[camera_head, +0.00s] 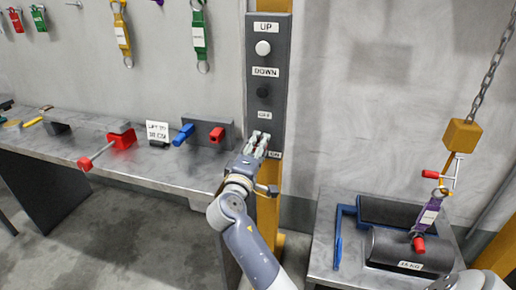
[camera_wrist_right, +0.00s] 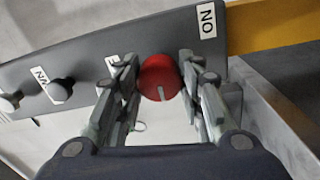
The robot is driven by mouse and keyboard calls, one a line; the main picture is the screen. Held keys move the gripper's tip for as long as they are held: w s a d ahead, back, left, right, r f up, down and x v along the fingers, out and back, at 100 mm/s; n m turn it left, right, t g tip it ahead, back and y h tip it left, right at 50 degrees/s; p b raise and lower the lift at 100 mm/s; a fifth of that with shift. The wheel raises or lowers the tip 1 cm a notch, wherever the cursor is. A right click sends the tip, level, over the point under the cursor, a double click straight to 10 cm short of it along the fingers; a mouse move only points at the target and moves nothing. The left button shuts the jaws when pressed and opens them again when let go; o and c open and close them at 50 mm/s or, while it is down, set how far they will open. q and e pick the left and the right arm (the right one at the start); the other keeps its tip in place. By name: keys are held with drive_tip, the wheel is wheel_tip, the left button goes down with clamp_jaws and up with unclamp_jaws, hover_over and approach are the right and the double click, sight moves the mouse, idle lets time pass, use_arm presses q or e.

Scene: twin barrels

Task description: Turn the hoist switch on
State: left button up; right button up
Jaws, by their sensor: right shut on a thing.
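The hoist switch is a round red knob (camera_wrist_right: 158,78) with a pale line on its face that points down in the wrist view. It sits on a dark grey control panel (camera_head: 267,45), between the OFF label (camera_head: 264,115) and the ON label (camera_head: 275,155). My right gripper (camera_head: 257,143) is at the panel's lower part and hides the knob in the head view. In the wrist view its two fingers (camera_wrist_right: 158,90) stand on either side of the knob, shut on it. My left gripper is not in view.
Above on the panel are a white UP button (camera_head: 263,48) and a black DOWN button (camera_head: 263,92). A workbench (camera_head: 190,168) with red and blue tools lies left. A chain hoist block (camera_head: 462,135) hangs right, above a dark barrel (camera_head: 400,250) on a table.

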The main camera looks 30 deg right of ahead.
drive_tip(key=o, duration=1.1)
drive_tip(key=v, duration=1.2)
